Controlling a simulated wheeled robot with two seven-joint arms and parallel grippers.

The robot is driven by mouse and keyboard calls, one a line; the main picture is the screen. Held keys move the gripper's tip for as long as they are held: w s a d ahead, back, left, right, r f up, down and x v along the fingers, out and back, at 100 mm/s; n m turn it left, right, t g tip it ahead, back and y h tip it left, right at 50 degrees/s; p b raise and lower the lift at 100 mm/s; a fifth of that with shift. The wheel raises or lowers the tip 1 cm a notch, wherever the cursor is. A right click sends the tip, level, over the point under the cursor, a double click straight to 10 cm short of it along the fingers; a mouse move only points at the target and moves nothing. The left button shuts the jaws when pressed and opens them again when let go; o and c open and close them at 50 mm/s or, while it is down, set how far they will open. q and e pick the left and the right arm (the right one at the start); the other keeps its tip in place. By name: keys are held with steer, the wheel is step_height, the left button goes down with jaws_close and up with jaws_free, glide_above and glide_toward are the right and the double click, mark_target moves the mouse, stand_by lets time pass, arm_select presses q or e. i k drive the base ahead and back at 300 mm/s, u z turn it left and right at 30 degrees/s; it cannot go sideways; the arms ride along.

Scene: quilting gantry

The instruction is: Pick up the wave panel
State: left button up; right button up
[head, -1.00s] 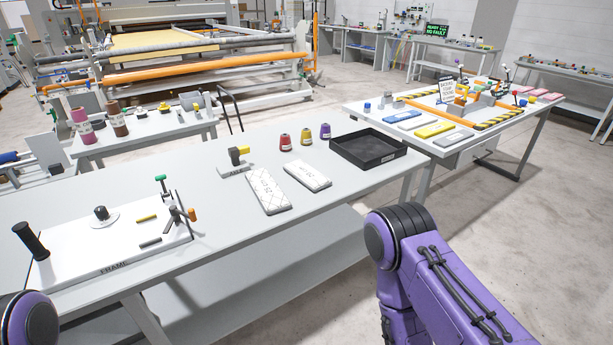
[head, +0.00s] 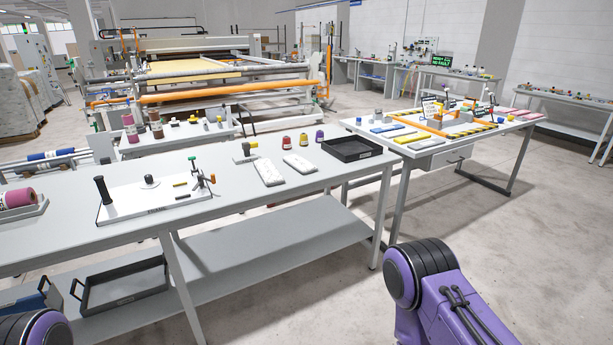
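Two white quilted panels lie flat side by side on the near grey table. The left panel (head: 269,173) seemed to carry crossed diamond lines in the earlier frame. The right panel (head: 300,164) has a fainter pattern. Their labels are too small to read now, so I cannot tell for certain which is the wave panel. Neither gripper is in view. Only a purple link of my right arm shows at the bottom right and a piece of my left arm at the bottom left, both well apart from the panels.
Three thread cones, a black tray (head: 351,149), a small yellow-and-black tool (head: 245,151) and a white frame board (head: 157,197) share the near table (head: 230,193). A lower shelf holds another dark tray (head: 122,287). Clear floor lies at the right.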

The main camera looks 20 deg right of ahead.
mark_target(304, 166)
steer(key=z, duration=0.7)
steer(key=i, duration=0.45)
steer(key=z, duration=1.25)
steer(key=i, duration=1.7)
steer(key=u, duration=0.65)
steer(key=i, duration=0.75)
steer(key=u, duration=0.75)
